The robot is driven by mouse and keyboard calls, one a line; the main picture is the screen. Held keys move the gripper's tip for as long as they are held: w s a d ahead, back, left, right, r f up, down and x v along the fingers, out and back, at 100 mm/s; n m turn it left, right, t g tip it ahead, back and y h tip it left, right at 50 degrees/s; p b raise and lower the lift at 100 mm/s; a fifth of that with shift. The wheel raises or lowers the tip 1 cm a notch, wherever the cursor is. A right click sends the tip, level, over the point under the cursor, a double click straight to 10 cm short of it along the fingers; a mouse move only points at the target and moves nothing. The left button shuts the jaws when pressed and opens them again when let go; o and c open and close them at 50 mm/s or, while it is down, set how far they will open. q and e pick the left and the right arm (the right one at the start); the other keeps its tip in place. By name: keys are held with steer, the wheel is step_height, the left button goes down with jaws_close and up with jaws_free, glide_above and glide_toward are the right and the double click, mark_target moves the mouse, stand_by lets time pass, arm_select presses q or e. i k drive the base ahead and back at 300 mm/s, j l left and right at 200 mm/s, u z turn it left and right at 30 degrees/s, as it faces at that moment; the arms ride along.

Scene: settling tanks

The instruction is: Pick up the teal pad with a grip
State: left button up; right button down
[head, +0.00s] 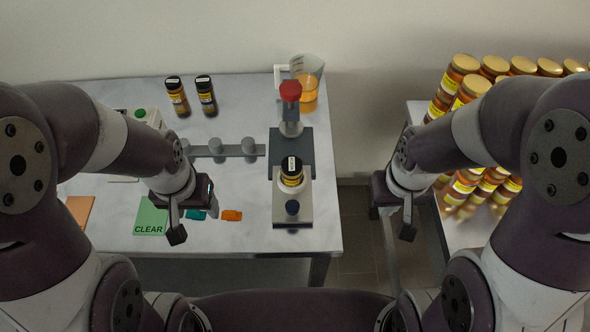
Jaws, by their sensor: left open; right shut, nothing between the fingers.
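The teal pad (196,215) lies near the front edge of the left table, just right of the green card marked CLEAR. My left gripper (176,232) hangs over the card's right edge, to the left of the pad. It is open and empty, and its hand and fingers hide part of the pad's surroundings. I cannot make out the pad's grip clearly. My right gripper (407,230) is shut and empty, over the gap between the two tables.
An orange pad (232,215) lies right of the teal one. The green CLEAR card (150,218) and an orange card (79,209) lie left. Behind stand a grey holder bar (225,151), dark bottles (206,96), a beaker (307,84) and a device with a jar (291,172). Jars crowd the right table.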

mark_target(195, 214)
steer(key=l+u, duration=0.15)
steer(key=u, duration=0.5)
